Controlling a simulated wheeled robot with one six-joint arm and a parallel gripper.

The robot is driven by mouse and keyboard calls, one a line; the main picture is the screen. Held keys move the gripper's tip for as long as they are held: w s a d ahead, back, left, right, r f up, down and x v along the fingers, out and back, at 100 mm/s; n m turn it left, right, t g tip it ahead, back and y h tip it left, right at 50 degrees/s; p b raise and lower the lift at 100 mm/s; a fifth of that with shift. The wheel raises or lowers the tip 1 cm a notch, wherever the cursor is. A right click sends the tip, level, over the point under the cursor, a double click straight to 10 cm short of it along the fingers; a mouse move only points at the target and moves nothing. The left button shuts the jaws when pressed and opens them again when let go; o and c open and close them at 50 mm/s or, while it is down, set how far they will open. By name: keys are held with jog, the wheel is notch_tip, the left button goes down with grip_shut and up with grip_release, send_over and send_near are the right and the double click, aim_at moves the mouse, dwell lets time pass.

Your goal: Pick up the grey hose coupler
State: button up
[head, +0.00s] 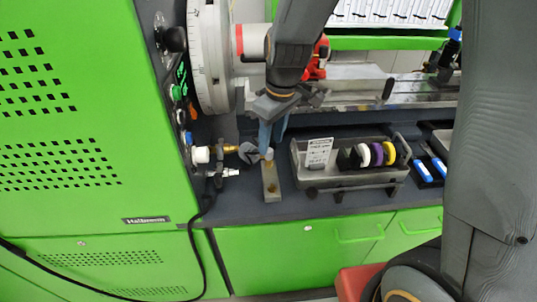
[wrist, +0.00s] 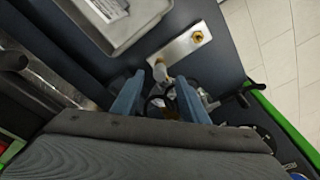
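My gripper (wrist: 160,80) points down with its two blue-grey fingers spread apart. In the wrist view a small pale grey piece (wrist: 160,71), which looks like the hose coupler, shows between the fingertips at the near end of a metal plate (wrist: 178,50). A gap seems to show on both sides of it. In the head view my gripper (head: 270,148) is above the back end of the plate (head: 271,178); the fingers largely hide the coupler there. A brass fitting (wrist: 197,37) stands at the plate's other end.
Left of my gripper, a brass and white connector (head: 205,154) and a second white connector (head: 229,172) stick out from the green cabinet (head: 80,110). A grey tray (head: 345,182) with a label card and coloured rings stands to the right. A black cable (head: 198,250) hangs down in front.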

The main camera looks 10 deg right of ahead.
aim_at(270, 150)
jog(key=shift+w+a+f+p, duration=0.15)
jog(key=shift+f+p, duration=0.1)
jog(key=shift+f, duration=1.25)
jog(key=shift+w+a+f+p, duration=0.15)
jog(key=shift+f+p, duration=0.1)
jog(key=shift+f, duration=1.25)
grip_shut()
